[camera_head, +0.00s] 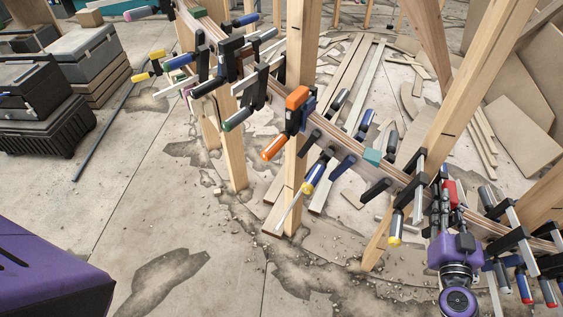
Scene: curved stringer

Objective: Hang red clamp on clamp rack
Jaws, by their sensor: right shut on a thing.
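My right gripper (446,207), on its purple arm at the lower right, is up against the curved wooden stringer. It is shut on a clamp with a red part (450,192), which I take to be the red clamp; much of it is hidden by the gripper. I cannot tell whether the clamp touches the stringer. The curved stringer (334,148) runs from upper left to lower right and carries several clamps. I cannot make out a separate clamp rack. My left gripper is out of view.
An orange clamp (296,98) sits on the stringer mid-picture. Red-tipped clamps (524,290) crowd close to the right of my gripper. Wooden posts (299,60) stand along the stringer. Planks (345,75) lie behind it. Black cases (40,110) stand at left; open floor lies left of centre.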

